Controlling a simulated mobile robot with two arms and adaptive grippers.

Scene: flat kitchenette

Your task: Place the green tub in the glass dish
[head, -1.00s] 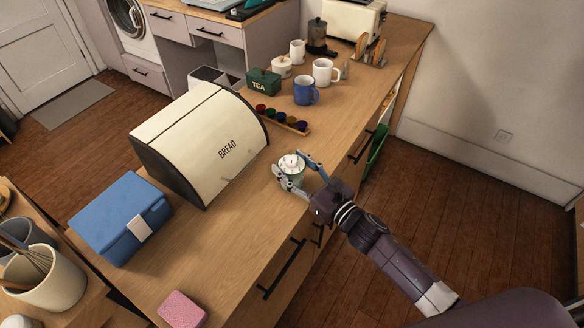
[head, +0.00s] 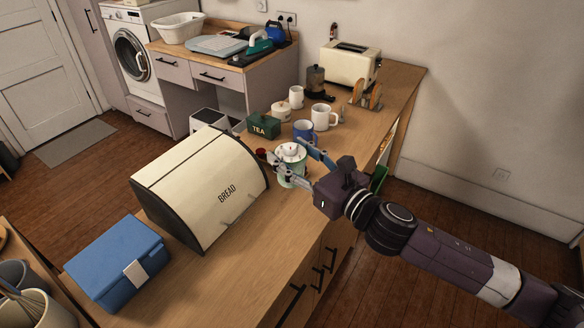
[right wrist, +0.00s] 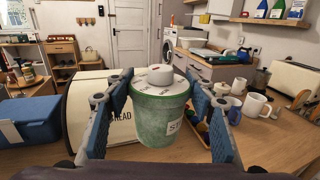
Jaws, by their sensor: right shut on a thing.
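The green tub (head: 292,175), with a white lid and a round white knob, is held by my right gripper (head: 291,163). In the right wrist view the tub (right wrist: 161,122) is upright between the two blue finger pads, with part of a label showing. In the head view it appears in front of the blue mug and hides most of the row of coloured pots. I cannot make out a glass dish in either view. My left gripper is not in view.
The bread bin (head: 200,190) and blue box (head: 118,260) stand left on the counter. Behind the tub are the blue mug (head: 303,130), green tea tin (head: 263,126), white mug (head: 322,117), toast rack (head: 368,96) and toaster (head: 350,65). The front counter strip is clear.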

